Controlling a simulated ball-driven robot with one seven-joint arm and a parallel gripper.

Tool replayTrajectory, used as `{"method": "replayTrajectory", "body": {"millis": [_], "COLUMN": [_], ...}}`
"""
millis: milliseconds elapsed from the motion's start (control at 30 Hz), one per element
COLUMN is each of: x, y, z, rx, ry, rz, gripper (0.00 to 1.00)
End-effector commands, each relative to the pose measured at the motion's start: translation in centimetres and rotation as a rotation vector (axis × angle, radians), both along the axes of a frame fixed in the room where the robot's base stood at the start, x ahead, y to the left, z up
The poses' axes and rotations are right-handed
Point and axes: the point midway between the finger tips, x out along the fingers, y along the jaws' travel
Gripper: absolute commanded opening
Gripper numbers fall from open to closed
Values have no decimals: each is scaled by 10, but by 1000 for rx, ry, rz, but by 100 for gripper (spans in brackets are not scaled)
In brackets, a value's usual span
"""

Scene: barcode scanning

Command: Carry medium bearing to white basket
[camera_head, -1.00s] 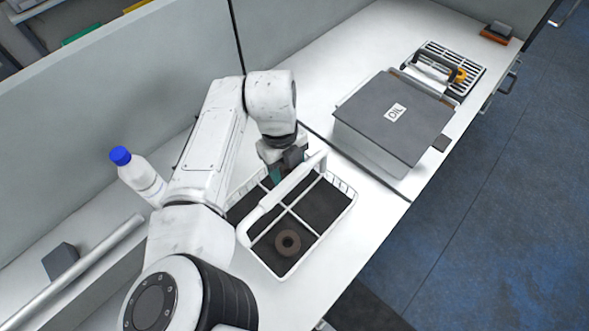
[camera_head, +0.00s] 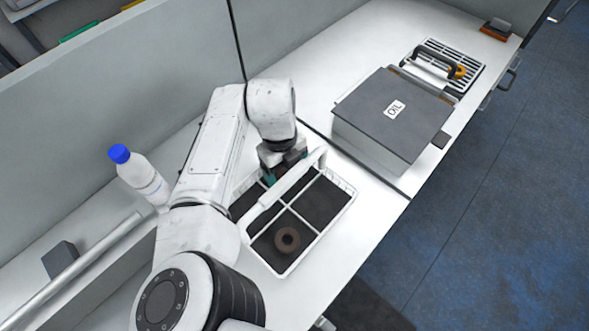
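The white basket (camera_head: 318,238) stands on the white bench, with a dark floor, white dividers and a raised white handle (camera_head: 285,188) across it. A brown ring-shaped bearing (camera_head: 287,239) lies in its front compartment; I cannot tell whether it is the medium one. My gripper (camera_head: 270,180) points down at the basket's far side, partly behind the handle. Its fingertips and anything between them are hidden, so I cannot tell whether it is open or shut.
A blue-capped bottle (camera_head: 140,175) stands left of my arm. A dark block (camera_head: 60,257) and a long pale bar (camera_head: 90,262) lie at lower left.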

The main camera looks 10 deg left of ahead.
Motion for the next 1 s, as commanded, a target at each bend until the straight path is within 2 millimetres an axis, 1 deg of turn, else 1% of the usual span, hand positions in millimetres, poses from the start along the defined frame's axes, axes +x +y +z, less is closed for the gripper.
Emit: {"method": "replayTrajectory", "body": {"millis": [133, 267, 367, 600, 700, 833, 1000], "x": [0, 1, 3, 8, 9, 10, 11], "y": [0, 1, 1, 6, 7, 9, 10], "z": [1, 9, 23, 73, 91, 109, 121], "rx": [0, 0, -1, 2, 2, 1, 1], "ry": [0, -1, -2, -4, -2, 0, 1], "rz": [0, 0, -2, -1, -1, -1, -1], "gripper": [79, 79, 79, 79, 79, 79, 79]}}
